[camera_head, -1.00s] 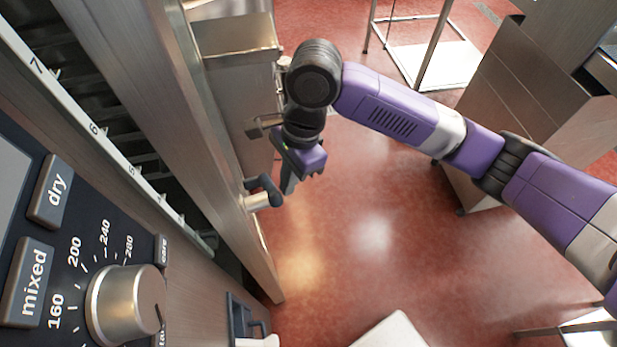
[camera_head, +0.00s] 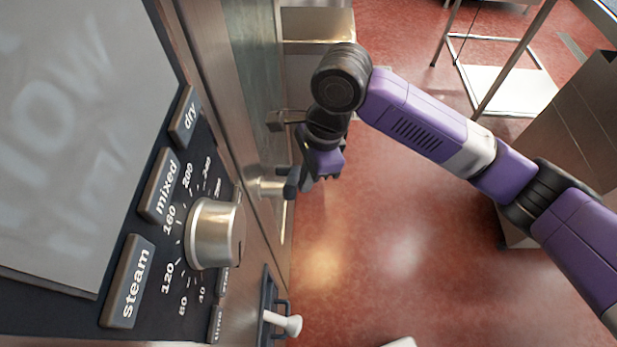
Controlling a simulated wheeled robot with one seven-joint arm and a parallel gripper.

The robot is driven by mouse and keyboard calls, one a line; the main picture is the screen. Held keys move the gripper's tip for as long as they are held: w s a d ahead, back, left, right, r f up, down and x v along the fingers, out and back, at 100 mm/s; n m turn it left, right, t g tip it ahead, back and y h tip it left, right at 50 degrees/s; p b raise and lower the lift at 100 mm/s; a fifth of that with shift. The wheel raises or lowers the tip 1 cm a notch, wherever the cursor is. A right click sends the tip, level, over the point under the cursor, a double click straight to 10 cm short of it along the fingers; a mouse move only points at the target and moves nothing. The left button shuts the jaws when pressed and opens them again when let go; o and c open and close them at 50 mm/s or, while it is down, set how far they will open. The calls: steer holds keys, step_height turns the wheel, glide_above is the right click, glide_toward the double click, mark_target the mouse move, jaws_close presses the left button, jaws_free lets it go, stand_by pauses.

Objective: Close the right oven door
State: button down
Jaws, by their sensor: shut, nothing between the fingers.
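The right oven door (camera_head: 255,80) stands at the left of the head view as a tall metal panel, seen steeply from above. It lies along the control-panel side, and no rack interior shows between them. Whether it is fully latched cannot be told. A door handle (camera_head: 270,187) with a silver stem and dark end sticks out from it. My gripper (camera_head: 307,186) is shut and empty. It points down just right of the handle, close to it; whether they touch is unclear.
The oven control panel with a silver knob (camera_head: 213,234) and buttons fills the left. A white-ended lever (camera_head: 285,322) sticks out below. A metal rack table (camera_head: 500,85) and a steel cabinet (camera_head: 575,140) stand at the right. Red floor between is clear.

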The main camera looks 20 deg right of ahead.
steer(key=shift+s+a, duration=0.15)
steer(key=shift+a, duration=0.75)
steer(key=d+v, duration=0.1)
steer(key=v, duration=0.7)
steer(key=shift+d, duration=0.3)
steer(key=shift+f, duration=0.1)
